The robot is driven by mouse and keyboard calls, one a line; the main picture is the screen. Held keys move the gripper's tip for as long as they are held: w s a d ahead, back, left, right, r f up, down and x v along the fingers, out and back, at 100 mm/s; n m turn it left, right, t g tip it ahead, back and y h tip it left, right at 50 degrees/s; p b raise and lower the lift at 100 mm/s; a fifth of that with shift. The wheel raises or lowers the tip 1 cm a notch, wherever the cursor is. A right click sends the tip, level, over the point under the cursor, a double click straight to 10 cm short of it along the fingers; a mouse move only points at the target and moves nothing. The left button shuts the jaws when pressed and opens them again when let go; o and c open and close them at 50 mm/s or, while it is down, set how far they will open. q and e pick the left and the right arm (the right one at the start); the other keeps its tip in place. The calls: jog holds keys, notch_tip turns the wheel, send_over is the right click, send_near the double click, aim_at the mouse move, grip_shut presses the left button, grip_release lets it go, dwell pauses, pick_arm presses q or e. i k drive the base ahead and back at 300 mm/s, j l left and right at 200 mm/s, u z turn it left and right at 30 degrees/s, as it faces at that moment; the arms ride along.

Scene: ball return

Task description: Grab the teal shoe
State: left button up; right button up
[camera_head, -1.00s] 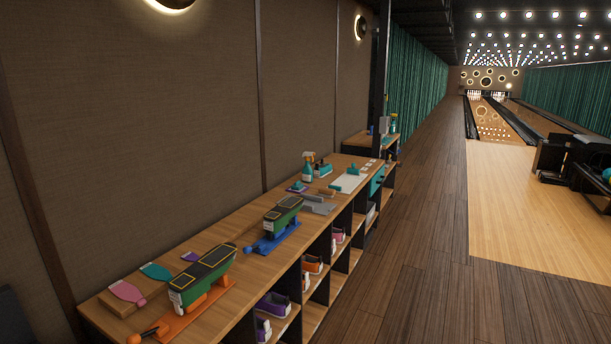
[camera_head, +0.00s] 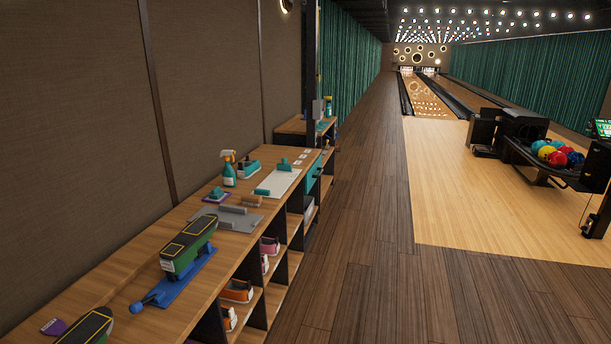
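A teal shoe (camera_head: 248,166) with a pale sole stands on the wooden counter (camera_head: 128,262), just behind a teal-and-white spray bottle (camera_head: 229,170). It is small in the view, and the bottle stands close to its left side. Neither of my grippers shows in the head view.
Shoe cubbies (camera_head: 262,297) under the counter hold orange and pink shoes. A grey tray (camera_head: 226,219), a white mat (camera_head: 277,183) and a green-and-black device on a blue stand (camera_head: 188,250) sit on the counter. The wood floor (camera_head: 362,250) beside it is clear. A ball return (camera_head: 535,150) stands right.

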aim_at(246, 170)
jog(key=i+z, duration=0.35)
jog(key=i, duration=1.7)
jog(key=l, duration=0.1)
